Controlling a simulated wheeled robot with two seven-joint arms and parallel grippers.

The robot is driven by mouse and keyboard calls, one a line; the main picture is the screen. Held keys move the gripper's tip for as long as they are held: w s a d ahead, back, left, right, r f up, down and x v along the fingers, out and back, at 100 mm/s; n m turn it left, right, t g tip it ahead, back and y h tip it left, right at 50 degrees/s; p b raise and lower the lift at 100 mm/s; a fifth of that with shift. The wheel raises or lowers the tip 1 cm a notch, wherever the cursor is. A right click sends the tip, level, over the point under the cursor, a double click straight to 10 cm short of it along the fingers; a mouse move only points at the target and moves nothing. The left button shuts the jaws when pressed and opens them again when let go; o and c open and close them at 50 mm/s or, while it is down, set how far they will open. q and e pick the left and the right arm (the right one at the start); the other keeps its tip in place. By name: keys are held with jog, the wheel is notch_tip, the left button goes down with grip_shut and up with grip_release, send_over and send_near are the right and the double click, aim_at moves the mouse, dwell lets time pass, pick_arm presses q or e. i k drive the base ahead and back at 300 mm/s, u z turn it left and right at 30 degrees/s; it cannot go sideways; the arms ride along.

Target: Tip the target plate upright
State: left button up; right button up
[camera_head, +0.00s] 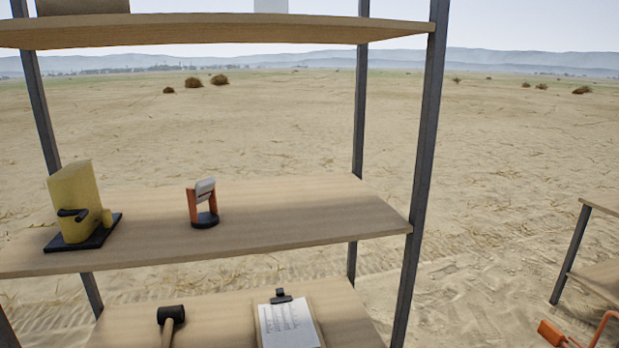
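No plate shows in the head view. Neither of my grippers is in view. A metal-framed shelf with wooden boards fills the left and middle; its middle board (290,225) holds a yellow upright object (76,200) on a dark base at the left. A small orange and grey item (203,203) on a dark round foot stands near the middle of that board.
The lower board (236,312) holds a black-headed mallet (171,315) and a clipboard (287,322) with paper. Another shelf or table (600,203) stands at the right. Orange items (553,333) show at the lower right corner. Open sandy ground lies behind.

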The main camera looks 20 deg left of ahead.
aim_at(203, 188)
jog(key=z, duration=0.2)
jog(key=i, duration=1.05)
jog(key=u, duration=0.2)
